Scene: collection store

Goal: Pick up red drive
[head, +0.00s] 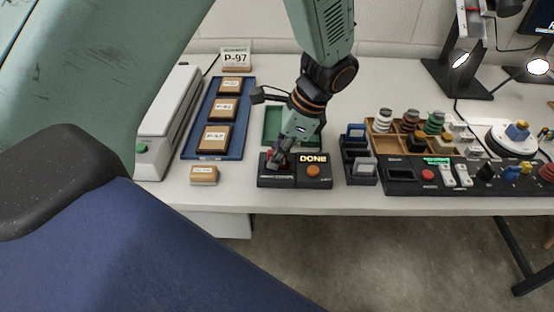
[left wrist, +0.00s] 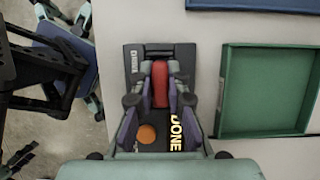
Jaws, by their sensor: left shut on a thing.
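The red drive (left wrist: 160,83) stands between the two fingers of my left gripper (left wrist: 158,98) in the left wrist view. The fingers are shut on its sides. It is over or in the slot end of a black dock (left wrist: 136,57) with an orange button and a lit "DONE" sign. In the head view my left gripper (head: 279,154) reaches down to the left part of this dock (head: 291,181), and only a little of the red drive shows by the fingers. I cannot tell whether the drive is clear of the slot. My right gripper is not in view.
A green tray (left wrist: 225,122) lies beside the dock. A blue tray (head: 189,154) with several labelled blocks and a small tan block (head: 204,175) are to the left. A dark holder (head: 361,179) and a control panel (head: 405,188) stand to the right.

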